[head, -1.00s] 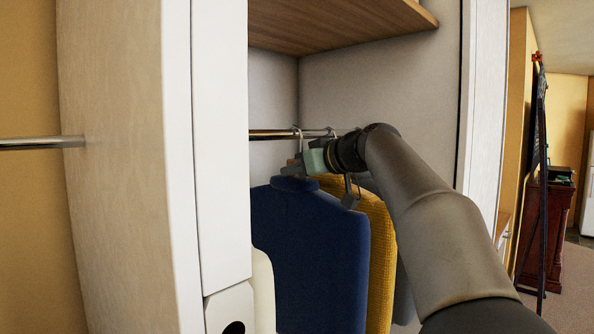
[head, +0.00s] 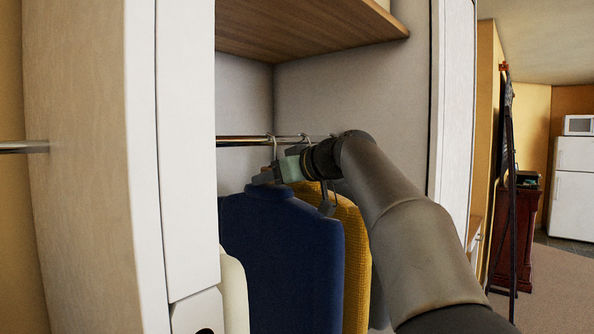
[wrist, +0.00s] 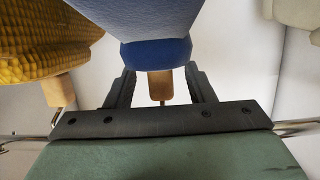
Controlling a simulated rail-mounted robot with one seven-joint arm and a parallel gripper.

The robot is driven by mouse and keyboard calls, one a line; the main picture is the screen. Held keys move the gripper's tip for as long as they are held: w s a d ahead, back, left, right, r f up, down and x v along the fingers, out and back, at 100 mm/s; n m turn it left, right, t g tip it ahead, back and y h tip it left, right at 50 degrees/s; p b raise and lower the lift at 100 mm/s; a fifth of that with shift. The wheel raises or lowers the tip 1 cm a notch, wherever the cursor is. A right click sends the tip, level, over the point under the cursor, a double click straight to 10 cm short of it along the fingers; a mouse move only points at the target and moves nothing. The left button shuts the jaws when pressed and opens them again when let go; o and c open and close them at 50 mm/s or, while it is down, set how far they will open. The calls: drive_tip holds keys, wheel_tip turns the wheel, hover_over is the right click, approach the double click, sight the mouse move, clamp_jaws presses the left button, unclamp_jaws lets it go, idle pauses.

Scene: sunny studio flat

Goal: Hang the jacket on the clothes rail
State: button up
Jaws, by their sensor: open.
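The dark blue jacket (head: 280,262) hangs in the wardrobe below the clothes rail (head: 240,141). My gripper (head: 264,178) is at its collar, just under the rail. In the wrist view my gripper (wrist: 161,75) is open, with one finger on each side of the wooden hanger neck (wrist: 160,86) above the blue collar (wrist: 156,52). Gaps show between the fingers and the neck. A hook (head: 272,147) loops over the rail above my gripper. My gripper hides whether this hook belongs to the blue jacket.
A yellow knitted garment (head: 354,262) hangs right behind the blue jacket, partly covered by my arm. A cream garment (head: 233,292) is to its left. A wooden shelf (head: 300,28) is above the rail. White wardrobe panels (head: 188,150) stand at the left.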

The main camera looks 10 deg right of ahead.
drive_tip(key=b+v, duration=0.2)
drive_tip(key=v, duration=1.5)
drive_tip(key=s+a+f+m+g+h+p, duration=0.2)
drive_tip(key=s+f, duration=0.6)
drive_tip(key=f, duration=0.6)
drive_tip(key=s+a+f+m+g+h+p, duration=0.2)
drive_tip(key=s+f+g, duration=0.3)
drive_tip(key=s+f, duration=0.4)
drive_tip(key=s+a+f+m+g+h+p, duration=0.2)
drive_tip(key=s+f, duration=0.6)
drive_tip(key=f, duration=1.3)
drive_tip(key=shift+s+a+f+m+g+h+p, duration=0.2)
drive_tip(key=shift+a+m+g+h+p, duration=0.2)
drive_tip(key=shift+a+g+h+p, duration=0.65)
drive_tip(key=shift+a, duration=0.1)
